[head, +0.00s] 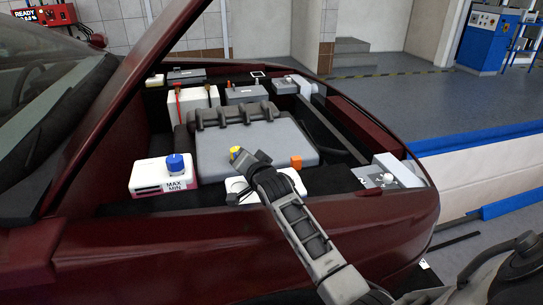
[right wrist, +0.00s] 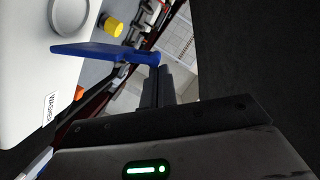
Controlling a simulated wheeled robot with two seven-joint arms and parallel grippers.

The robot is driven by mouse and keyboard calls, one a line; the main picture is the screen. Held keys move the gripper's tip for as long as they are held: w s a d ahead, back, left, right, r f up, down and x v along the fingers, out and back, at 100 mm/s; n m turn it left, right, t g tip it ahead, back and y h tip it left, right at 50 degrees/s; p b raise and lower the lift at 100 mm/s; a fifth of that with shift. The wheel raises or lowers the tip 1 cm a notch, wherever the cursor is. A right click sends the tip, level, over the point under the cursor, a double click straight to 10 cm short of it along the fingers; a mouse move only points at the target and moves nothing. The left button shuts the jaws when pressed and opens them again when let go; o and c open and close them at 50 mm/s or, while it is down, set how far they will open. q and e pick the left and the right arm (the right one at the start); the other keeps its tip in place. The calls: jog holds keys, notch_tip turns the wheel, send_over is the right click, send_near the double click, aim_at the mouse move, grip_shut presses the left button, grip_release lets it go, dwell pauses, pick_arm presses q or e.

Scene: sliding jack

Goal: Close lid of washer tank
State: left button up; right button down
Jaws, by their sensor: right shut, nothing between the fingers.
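The white washer tank (head: 236,187) sits at the near side of the engine bay, partly hidden behind my right gripper (head: 245,160). In the right wrist view the tank (right wrist: 28,75) shows at the left with a WASHER label and a round grey filler opening (right wrist: 70,15). Its blue lid (right wrist: 105,50) stands open, edge-on, away from the opening. My right gripper's fingers (right wrist: 157,85) are shut and empty, with their tips close to the lid's outer end; I cannot tell whether they touch. The lid is hidden in the head view. My left gripper is not in view.
A white reservoir with a blue cap (head: 160,176) stands left of the tank. The grey engine cover (head: 255,140) with a yellow cap (head: 234,152) lies behind it. The car's red front edge (head: 200,245) runs below my arm, and the raised hood is at the upper left.

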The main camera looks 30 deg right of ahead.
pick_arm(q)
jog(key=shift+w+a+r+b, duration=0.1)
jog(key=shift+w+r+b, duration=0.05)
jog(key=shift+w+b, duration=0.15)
pick_arm(e)
jog(key=a+n, duration=0.1)
jog(key=w+a+f+n, duration=0.1)
jog(key=a, duration=0.1)
jog(key=a+f+n+h, duration=0.1)
jog(key=shift+w+a+f+g, duration=0.2)
jog(key=shift+w+a+g, duration=0.15)
jog(key=shift+g, duration=0.05)
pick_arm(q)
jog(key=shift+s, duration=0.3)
